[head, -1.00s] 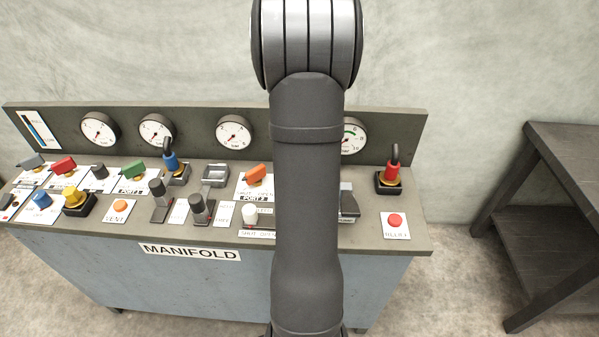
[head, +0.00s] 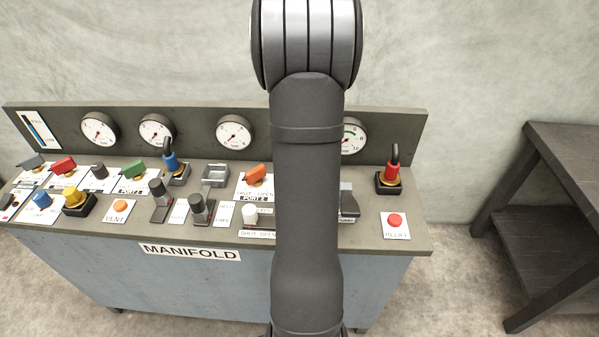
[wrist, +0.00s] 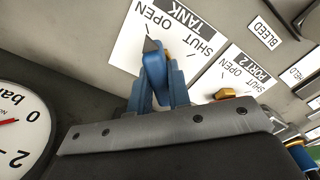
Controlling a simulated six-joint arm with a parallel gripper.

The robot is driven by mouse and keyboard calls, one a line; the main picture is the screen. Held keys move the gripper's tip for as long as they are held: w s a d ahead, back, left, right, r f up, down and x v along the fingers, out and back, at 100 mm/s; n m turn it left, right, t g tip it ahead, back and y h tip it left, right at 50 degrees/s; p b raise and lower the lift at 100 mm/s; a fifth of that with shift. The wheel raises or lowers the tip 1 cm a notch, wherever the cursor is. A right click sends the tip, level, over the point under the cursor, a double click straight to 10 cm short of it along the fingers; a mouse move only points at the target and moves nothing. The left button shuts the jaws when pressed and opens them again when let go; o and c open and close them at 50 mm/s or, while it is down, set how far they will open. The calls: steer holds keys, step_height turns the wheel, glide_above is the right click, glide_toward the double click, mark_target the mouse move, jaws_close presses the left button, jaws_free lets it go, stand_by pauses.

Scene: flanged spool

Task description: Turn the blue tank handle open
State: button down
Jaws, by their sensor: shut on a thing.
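The blue tank handle (wrist: 154,69) is in the wrist view, on a white plate marked TANK, OPEN and SHUT (wrist: 135,52). My gripper (wrist: 159,88) has its two blue fingers shut on the handle, one on each side of it. The handle's tip points up in the picture, on the OPEN side of the plate's middle. Its base is hidden behind the fingers. In the head view my own arm covers the handle and the gripper.
The orange port 2 handle (head: 257,175) is left of my arm, close beside the tank plate. A gauge (wrist: 20,125) is close to the gripper in the wrist view. A red-collared part (head: 391,172) and a red button (head: 395,221) are right of my arm.

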steer(key=c, duration=1.3)
jaws_free()
steer(key=shift+c, duration=0.2)
steer(key=shift+r, duration=0.15)
step_height(320, 180, up, 17)
step_height(320, 180, down, 17)
steer(key=shift+f, duration=0.2)
